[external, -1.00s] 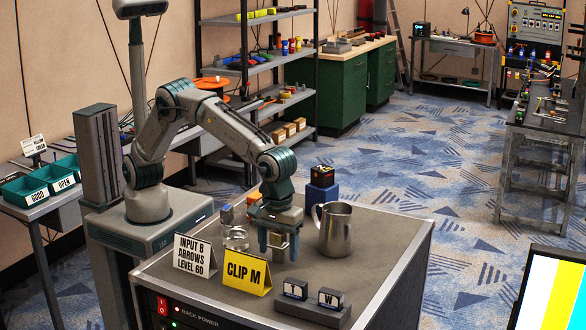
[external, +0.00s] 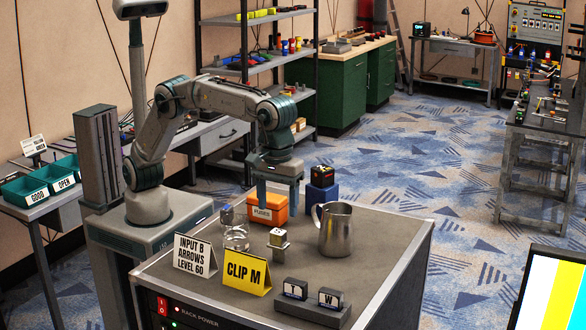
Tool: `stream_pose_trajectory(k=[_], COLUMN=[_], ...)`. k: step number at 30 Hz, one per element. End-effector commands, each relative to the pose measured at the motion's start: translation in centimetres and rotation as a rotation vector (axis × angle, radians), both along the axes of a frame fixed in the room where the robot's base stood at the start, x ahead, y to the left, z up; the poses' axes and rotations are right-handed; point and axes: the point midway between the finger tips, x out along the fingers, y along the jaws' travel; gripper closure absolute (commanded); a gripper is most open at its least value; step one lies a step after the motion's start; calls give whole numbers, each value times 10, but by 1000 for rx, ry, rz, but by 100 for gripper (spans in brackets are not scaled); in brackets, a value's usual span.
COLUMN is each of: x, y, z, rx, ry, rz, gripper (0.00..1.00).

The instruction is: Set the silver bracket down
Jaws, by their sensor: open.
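A small silver piece, seemingly the silver bracket (external: 279,250), stands upright on the grey cabinet top (external: 375,255), with a pale yellowish block (external: 277,237) at its upper end. I cannot tell whether the two are joined. My gripper (external: 277,207) points down, open and empty, above and apart from the piece in the picture. Its fingers overlap the orange fuses box (external: 268,212) behind; I cannot tell the exact depth between them.
A steel jug (external: 336,235) stands right of the piece and a glass beaker (external: 236,238) left. A dark box on a blue block (external: 321,186) is behind.

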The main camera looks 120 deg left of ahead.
Motion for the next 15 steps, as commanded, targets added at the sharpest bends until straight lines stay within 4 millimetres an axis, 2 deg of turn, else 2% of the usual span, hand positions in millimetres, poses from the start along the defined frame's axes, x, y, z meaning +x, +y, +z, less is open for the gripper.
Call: stream_pose_trajectory(k=[8, 11, 15], x=[-3, -13, -43], y=[5, 20, 53], z=[10, 20, 37], rx=[-5, -18, -39], ry=[-4, -18, -55], rz=[-15, -73, -228], gripper=[37, 37, 37])
